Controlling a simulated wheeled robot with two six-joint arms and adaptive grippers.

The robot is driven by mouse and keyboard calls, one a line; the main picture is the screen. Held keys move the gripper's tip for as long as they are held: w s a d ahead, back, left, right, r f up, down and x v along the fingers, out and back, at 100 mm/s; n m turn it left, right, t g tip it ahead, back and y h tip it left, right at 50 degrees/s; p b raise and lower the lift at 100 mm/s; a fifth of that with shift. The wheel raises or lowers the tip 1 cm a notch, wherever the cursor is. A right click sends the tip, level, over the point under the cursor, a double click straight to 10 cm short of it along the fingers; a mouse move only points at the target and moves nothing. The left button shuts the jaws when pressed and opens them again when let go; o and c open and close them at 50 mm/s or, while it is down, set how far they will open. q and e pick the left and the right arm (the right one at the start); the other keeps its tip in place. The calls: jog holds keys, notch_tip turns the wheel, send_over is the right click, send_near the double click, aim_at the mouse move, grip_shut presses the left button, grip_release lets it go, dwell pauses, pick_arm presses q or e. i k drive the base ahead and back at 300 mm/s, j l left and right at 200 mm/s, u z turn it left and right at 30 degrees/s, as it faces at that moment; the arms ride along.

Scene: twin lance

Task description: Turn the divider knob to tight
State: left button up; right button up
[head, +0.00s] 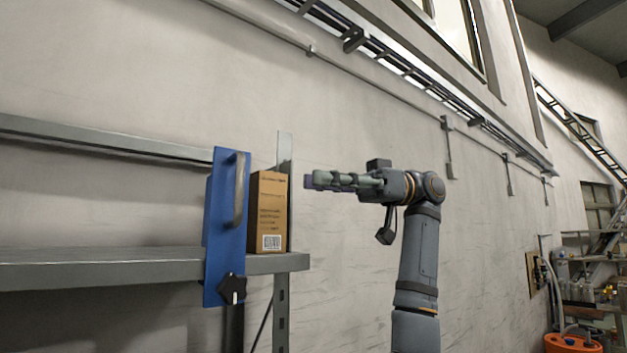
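The divider (213,210) is a blue upright plate at the front of the grey shelf, with a grey bar handle (238,190) on its face. The divider knob (232,288) is a black lobed knob low on the plate, with a small white mark on it. My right gripper (312,180) is raised to the right of the divider, above the knob's height, pointing left. It is seen side-on, so its finger gap does not show. Nothing touches the knob. My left gripper is out of view.
A brown cardboard box (270,212) stands on the shelf (110,268) just right of the divider, beside a grey shelf post (284,150). The shelf left of the divider is bare. Clutter and an orange bucket (572,343) are at far right.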

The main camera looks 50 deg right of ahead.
aim_at(233, 288)
jog(key=k, duration=2)
